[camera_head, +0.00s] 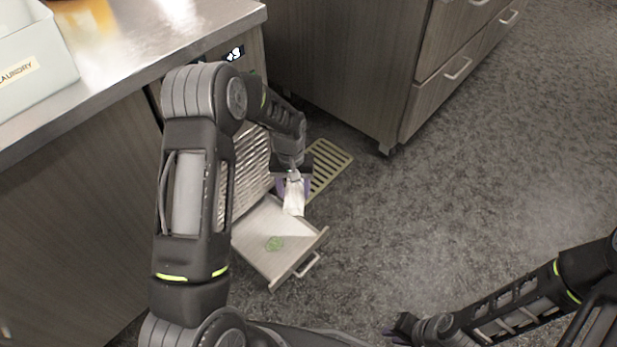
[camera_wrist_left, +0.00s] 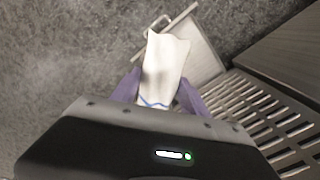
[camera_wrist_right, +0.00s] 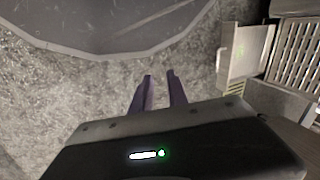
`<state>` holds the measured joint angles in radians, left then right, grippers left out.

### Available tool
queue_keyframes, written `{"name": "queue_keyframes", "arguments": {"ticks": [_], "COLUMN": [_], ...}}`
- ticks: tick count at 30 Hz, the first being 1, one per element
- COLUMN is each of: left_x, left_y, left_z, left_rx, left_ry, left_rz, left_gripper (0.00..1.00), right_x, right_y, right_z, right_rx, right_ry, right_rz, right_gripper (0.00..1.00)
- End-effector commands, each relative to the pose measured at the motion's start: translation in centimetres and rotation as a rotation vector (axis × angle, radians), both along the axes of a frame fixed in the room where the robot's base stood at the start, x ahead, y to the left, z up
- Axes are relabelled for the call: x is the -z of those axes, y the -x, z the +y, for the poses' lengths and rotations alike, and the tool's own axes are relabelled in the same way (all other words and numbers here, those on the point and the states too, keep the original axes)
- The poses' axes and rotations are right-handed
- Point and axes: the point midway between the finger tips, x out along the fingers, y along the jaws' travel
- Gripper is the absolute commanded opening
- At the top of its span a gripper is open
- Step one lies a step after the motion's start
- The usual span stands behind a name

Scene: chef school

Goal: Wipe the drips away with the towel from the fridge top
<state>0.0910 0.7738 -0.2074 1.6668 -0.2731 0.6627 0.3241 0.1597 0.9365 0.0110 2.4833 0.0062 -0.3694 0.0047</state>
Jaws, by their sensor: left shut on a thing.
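The white towel (camera_head: 293,197) hangs from my left gripper (camera_head: 291,178), which is shut on it. The towel also shows in the left wrist view (camera_wrist_left: 163,65), with a blue stripe near the purple fingers. It is over the far edge of a pulled-out, low drawer or tray (camera_head: 262,262); I cannot tell whether it touches. A green, ring-like drip mark (camera_head: 274,243) lies on the tray's surface, apart from the towel in the picture. My right gripper (camera_wrist_right: 159,75) is empty, its fingers slightly apart, over the floor at the lower right of the head view.
A slatted metal panel (camera_head: 250,160) stands behind the tray, under the counter (camera_head: 150,45). A pale laundry bin (camera_head: 35,60) stands on the counter. A yellowish slatted grate (camera_head: 328,165) lies on the floor. A drawer cabinet (camera_head: 345,65) stands behind; the floor at right is clear.

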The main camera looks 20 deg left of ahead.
Motion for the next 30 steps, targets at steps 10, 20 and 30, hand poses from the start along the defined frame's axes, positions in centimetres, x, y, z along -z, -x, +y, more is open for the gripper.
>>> {"name": "queue_keyframes", "arguments": {"ticks": [10, 20, 30], "left_x": [18.7, 24.9, 24.9], "left_y": [2.3, 3.6, 3.7], "left_z": [6.0, 8.9, 9.0], "left_rx": [-0.138, -0.194, -0.196], "left_ry": [-0.018, -0.033, -0.033], "left_rz": [0.0, -0.006, -0.006], "left_gripper": [0.2, 0.2, 0.2], "right_x": [11.6, 15.0, 14.9], "right_y": [-0.7, -1.0, -1.0], "right_z": [-0.4, -0.6, -0.6], "right_rx": [0.014, 0.018, 0.019], "right_ry": [0.007, 0.01, 0.01], "right_rz": [-0.015, -0.022, -0.023], "right_gripper": [0.2, 0.2, 0.2]}}
